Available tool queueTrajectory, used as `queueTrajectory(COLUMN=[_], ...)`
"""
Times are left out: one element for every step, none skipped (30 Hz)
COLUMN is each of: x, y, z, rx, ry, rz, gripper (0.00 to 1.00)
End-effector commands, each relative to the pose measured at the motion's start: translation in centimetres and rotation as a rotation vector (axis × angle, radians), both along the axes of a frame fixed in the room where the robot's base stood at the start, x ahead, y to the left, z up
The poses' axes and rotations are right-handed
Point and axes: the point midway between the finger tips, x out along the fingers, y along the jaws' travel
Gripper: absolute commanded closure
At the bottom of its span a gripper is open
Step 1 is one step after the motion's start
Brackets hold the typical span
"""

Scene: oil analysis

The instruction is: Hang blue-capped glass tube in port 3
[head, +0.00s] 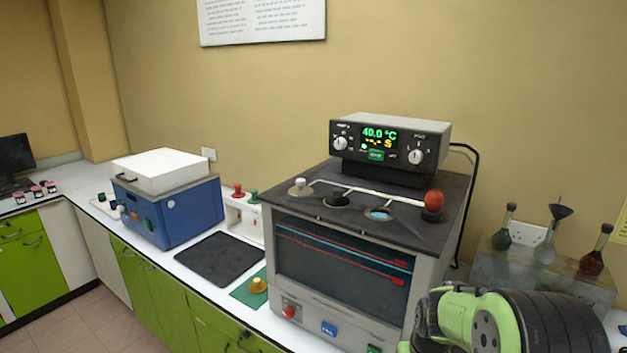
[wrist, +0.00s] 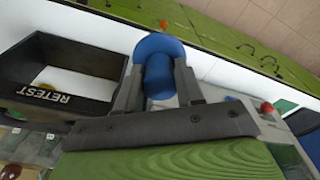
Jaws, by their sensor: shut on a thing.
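The blue cap (wrist: 158,55) of the tube shows in the wrist view between the two fingers of my gripper (wrist: 160,90), which is shut on it. The tube's glass is hidden. In the head view the bath (head: 345,255) has a dark top with a row of ports. A grey-white knob (head: 300,187) is at the left, then a dark port (head: 336,200), then an uncovered port with a light blue inside (head: 379,214), and a red cap (head: 433,200) at the right. I cannot read port numbers. My gripper is outside the head view.
A control box (head: 388,146) reading 40.0 °C stands behind the ports. Flasks (head: 546,245) stand at the right. A blue machine (head: 168,205), black mat (head: 220,258) and small rack (head: 243,215) are left. A black RETEST box (wrist: 62,105) is left in the wrist view.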

Motion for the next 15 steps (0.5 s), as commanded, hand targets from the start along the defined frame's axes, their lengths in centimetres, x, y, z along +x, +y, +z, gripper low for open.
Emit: queueTrajectory(x=[0.5, 0.9, 1.4, 1.8, 2.0, 2.4, 2.6, 2.8, 3.0, 3.0, 3.0, 3.0, 3.0, 3.0, 3.0], y=[1.8, 2.5, 3.6, 4.2, 4.8, 5.5, 6.0, 6.4, 6.8, 6.6, 6.5, 6.5, 6.5, 6.6, 6.5], z=[-2.3, -3.3, -4.7, -5.5, -6.3, -7.2, -7.8, -8.3, -8.9, -8.6, -8.5, -8.5, -8.5, -8.5, -8.5], rx=[0.002, 0.001, 0.0, 0.001, 0.001, 0.0, 0.0, -0.001, 0.0, -0.003, -0.003, -0.003, -0.002, -0.001, -0.001], ry=[0.01, 0.008, 0.007, 0.004, 0.003, 0.003, 0.001, 0.0, 0.0, -0.005, -0.005, -0.005, -0.005, -0.004, -0.004], rz=[0.021, 0.026, 0.035, 0.04, 0.045, 0.051, 0.055, 0.057, 0.06, 0.058, 0.057, 0.057, 0.057, 0.058, 0.057], gripper=[1.0, 1.0, 1.0, 1.0, 1.0, 1.0, 1.0, 1.0, 1.0, 1.0, 1.0, 1.0, 1.0, 1.0, 1.0])
